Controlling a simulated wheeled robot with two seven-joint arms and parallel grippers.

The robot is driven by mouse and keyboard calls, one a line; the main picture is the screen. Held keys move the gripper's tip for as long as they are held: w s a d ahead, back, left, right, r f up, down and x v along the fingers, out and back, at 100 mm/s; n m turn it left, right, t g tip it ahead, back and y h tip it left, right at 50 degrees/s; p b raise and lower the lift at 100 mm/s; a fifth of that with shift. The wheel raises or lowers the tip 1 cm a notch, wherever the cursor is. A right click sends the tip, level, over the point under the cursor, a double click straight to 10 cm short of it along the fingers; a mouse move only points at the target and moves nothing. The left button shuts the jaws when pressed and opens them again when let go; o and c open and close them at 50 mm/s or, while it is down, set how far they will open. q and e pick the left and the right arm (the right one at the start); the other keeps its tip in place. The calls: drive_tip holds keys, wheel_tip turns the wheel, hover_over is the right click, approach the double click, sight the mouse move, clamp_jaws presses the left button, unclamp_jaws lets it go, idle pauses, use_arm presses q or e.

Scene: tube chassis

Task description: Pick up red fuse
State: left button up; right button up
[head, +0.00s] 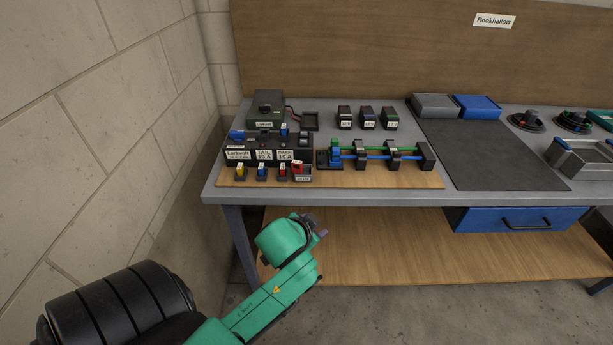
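A red fuse (282,172) stands in the front row on the wooden board, right of a blue fuse (261,173) and a yellow fuse (240,171). Another small red piece (298,167) sits just right of it, in or on a small labelled dark holder (302,177). My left arm, green, comes in from the lower left. The small dark end at its wrist, my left gripper (320,232), is in front of and below the table edge, apart from the fuses. Its fingers are too small to read. My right gripper is out of view.
A labelled black fuse block (268,150) stands behind the fuses. Right of them is a rig with green and blue tubes (385,151). Several dark labelled blocks (367,118) stand behind it. A dark mat (480,150) lies clear. The table's front edge (330,196) lies between my arm and the board.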

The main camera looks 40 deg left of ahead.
use_arm(q)
drive_tip(key=w+d+r+m+t+h, duration=0.1)
drive_tip(key=w+r+m+t, duration=0.15)
drive_tip(key=r, duration=0.45)
drive_tip(key=w+d+r+m+t, duration=0.1)
drive_tip(key=w+r+m+t, duration=0.1)
drive_tip(key=w+r+t, duration=0.35)
drive_tip(key=w+d+r+m+t+h, duration=0.1)
drive_tip(key=w+d+r+m+t, duration=0.1)
drive_tip(key=r, duration=0.7)
drive_tip(key=s+d+r+m+g+h, duration=0.2)
drive_tip(key=s+d+r+m+h, duration=0.1)
drive_tip(key=d+r+m+h, duration=1.2)
drive_tip(key=m+g+y, duration=0.7)
drive_tip(key=g+y, duration=0.6)
drive_tip(key=y, duration=0.4)
approach(297, 162)
drive_tip(key=p+x, duration=0.3)
drive_tip(key=x, duration=0.6)
drive_tip(key=shift+w+f, duration=0.2)
drive_tip(key=shift+f, duration=0.15)
drive_tip(key=shift+w+a+f+m, duration=0.1)
drive_tip(key=shift+a+f+m, duration=0.05)
drive_tip(key=shift+f+m, duration=0.1)
drive_tip(key=shift+r, duration=0.1)
clamp_jaws()
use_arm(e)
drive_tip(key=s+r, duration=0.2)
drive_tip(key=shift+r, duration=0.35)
